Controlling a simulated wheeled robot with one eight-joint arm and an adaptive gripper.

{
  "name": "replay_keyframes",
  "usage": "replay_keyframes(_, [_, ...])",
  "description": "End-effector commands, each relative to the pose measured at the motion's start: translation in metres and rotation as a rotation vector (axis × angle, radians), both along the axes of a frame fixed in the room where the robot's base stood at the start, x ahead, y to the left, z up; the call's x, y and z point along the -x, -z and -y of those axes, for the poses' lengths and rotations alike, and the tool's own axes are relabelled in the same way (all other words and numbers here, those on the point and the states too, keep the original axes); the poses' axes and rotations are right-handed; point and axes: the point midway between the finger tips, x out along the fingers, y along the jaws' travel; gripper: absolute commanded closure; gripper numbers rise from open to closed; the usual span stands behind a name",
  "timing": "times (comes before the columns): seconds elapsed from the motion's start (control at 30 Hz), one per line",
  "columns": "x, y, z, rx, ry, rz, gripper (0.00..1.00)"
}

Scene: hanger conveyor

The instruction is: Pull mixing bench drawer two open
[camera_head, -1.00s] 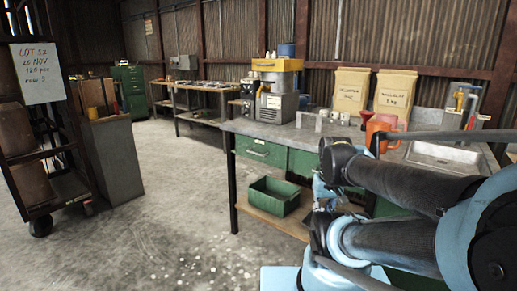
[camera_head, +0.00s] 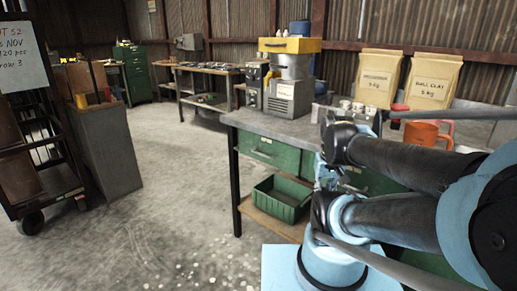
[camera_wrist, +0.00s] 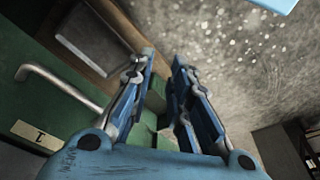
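The mixing bench (camera_head: 238,119) has green drawer fronts under its grey top. The left drawer (camera_head: 262,150) looks shut and has a bar handle. A second green front (camera_head: 362,180) to its right is mostly hidden behind my arm, so I cannot tell its full state. In the wrist view a green drawer front (camera_wrist: 75,105) with a metal bar handle (camera_wrist: 52,80) and a small label (camera_wrist: 34,134) is at the left. My gripper (camera_wrist: 164,62) is open and empty, its blue fingers apart, to the right of that handle and not touching it.
A green bin (camera_head: 281,198) sits on the bench's lower shelf. A mixer (camera_head: 290,85), clay bags (camera_head: 378,80) and an orange jug (camera_head: 424,134) stand on top. A wheeled rack (camera_head: 40,180) and grey cabinet (camera_head: 108,155) are at left. The floor between is clear.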

Motion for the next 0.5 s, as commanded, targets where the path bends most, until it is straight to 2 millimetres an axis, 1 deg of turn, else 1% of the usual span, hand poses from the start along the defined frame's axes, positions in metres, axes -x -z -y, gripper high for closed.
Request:
replay_keyframes(0.17, [0.000, 0.000, 0.000, 0.000, 0.000, 0.000, 0.82])
replay_keyframes(0.27, [0.007, -0.007, -0.001, 0.002, -0.008, 0.010, 0.82])
replay_keyframes(0.37, [-0.002, -0.018, -0.003, 0.008, -0.035, 0.007, 0.82])
replay_keyframes(0.47, [-0.019, -0.037, -0.010, 0.022, -0.084, 0.000, 0.82])
replay_keyframes(0.5, [-0.027, -0.046, -0.013, 0.030, -0.111, -0.003, 0.82])
